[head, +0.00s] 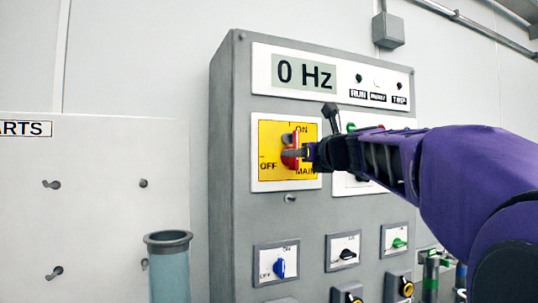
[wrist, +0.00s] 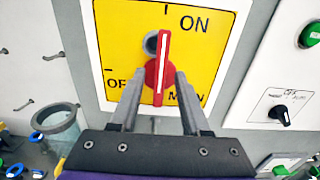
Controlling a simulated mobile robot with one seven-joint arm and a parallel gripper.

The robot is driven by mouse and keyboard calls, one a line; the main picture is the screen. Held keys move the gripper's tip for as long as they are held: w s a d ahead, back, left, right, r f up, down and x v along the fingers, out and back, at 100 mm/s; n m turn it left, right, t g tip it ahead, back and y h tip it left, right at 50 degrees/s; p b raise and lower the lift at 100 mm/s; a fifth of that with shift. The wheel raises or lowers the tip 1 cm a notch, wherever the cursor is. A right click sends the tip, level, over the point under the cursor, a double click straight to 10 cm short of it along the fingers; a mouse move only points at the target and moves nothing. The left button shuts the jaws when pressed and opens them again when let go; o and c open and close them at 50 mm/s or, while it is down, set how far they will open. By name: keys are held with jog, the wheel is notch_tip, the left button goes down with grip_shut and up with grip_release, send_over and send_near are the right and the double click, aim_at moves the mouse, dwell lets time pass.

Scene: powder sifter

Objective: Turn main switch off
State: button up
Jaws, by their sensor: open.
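The main switch is a red rotary handle (head: 290,154) on a yellow plate (head: 268,137) marked ON, OFF and MAIN. In the wrist view the red handle (wrist: 163,60) stands nearly upright, its upper end towards the tick beside ON. My gripper (wrist: 160,75) is open, with one finger on each side of the handle's lower half. Small gaps seem to show between fingers and handle; contact cannot be told for certain. In the head view my gripper (head: 306,152) reaches the switch from the right and hides part of the plate.
The grey cabinet (head: 228,215) carries a display reading 0 Hz (head: 305,74) above. A blue knob (head: 279,268), black knob (head: 347,254) and green knob (head: 399,243) sit below. A cylindrical container (head: 168,265) stands at lower left. My arm covers the panel's right side.

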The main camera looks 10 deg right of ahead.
jog(key=shift+w+a, duration=0.1)
jog(key=shift+w, duration=0.2)
jog(key=shift+s, duration=0.1)
grip_shut()
jog(key=shift+n, duration=0.3)
jog(key=shift+s+a+f+n+b, duration=0.15)
jog(key=shift+n+b, duration=1.4)
jog(key=shift+n, duration=1.3)
jog(key=shift+w+a+f+n+b, duration=0.1)
jog(key=shift+n+b, duration=1.4)
jog(key=shift+n, duration=1.4)
jog(key=shift+s+a+f+n+b, duration=0.15)
jog(key=shift+n+b, duration=1.4)
jog(key=shift+n, duration=1.3)
jog(key=shift+w, duration=0.1)
